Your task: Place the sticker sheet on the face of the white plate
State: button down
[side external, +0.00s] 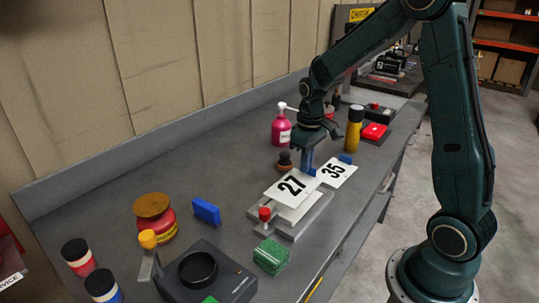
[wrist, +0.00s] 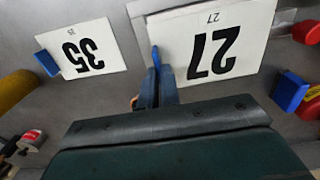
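A white sticker sheet printed 27 (side external: 281,190) has a blue tab at one edge and also fills the upper right of the wrist view (wrist: 246,28). My gripper (side external: 307,168) is shut on that tab; in the wrist view its fingertips (wrist: 158,82) pinch the blue piece. The sheet overlaps the white plate (side external: 299,212) on a grey stand, hiding most of its face. Whether the sheet touches the plate I cannot tell. A second sheet, printed 35 (side external: 340,175), lies apart on the bench with its own blue tab, and also shows in the wrist view (wrist: 98,66).
A red-knobbed clamp (side external: 265,214) stands at the stand's near corner. A blue block (side external: 206,211), green pads (side external: 271,256) and a black device (side external: 215,280) are nearer. A pink bottle (side external: 281,127) and yellow cylinder (side external: 354,128) stand behind.

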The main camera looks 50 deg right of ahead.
aim_at(306, 175)
jog(key=shift+f, duration=2.1)
jog(key=shift+f, duration=0.15)
jog(key=c, duration=1.6)
grip_release()
notch_tip(306, 175, up, 11)
jog(key=shift+r, duration=0.7)
